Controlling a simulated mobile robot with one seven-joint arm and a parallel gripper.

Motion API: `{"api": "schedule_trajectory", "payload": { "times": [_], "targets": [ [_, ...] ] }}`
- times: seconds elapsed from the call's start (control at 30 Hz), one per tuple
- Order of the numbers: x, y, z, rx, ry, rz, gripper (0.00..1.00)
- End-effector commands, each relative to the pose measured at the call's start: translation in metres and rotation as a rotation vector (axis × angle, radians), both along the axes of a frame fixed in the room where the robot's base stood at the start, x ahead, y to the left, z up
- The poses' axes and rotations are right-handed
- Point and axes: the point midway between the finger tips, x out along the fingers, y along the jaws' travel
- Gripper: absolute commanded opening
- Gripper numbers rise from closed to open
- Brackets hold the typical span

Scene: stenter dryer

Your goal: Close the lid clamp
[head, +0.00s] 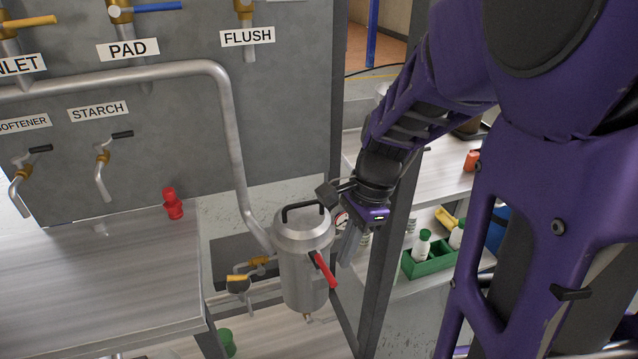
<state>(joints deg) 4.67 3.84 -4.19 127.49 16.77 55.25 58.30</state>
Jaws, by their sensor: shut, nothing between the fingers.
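A metal cylindrical pot (302,275) hangs below a bent pipe, left of the dark upright post. Its lid (300,226) with a black bar handle sits on top and looks level on the rim. The red clamp lever (323,269) is at the pot's front right, slanting down and outward from just below the lid. My gripper (348,258) is just right of the pot, beside the lid and lever, with its fingers pointing down. It is shut and empty. I cannot tell whether it touches the pot, and a gauge is partly hidden behind it.
The dark post (387,265) stands close on the right of my gripper. A steel table (100,285) lies to the left, with a red object (173,204) at its back. Brass valves (250,268) sit low behind the pot. A green crate (428,260) of bottles is on the right shelf.

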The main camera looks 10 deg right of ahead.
Motion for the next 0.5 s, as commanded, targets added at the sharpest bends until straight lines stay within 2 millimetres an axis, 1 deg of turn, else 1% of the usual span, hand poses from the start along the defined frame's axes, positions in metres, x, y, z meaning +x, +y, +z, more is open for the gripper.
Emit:
{"api": "schedule_trajectory", "payload": {
  "times": [0.03, 0.2, 0.5],
  "targets": [
    [-0.001, 0.002, -0.008, 0.001, 0.002, 0.0, 0.0],
    [-0.001, 0.005, -0.021, 0.0, 0.001, 0.0, 0.0],
    [-0.001, 0.006, -0.023, 0.0, -0.001, 0.001, 0.0]
  ]
}}
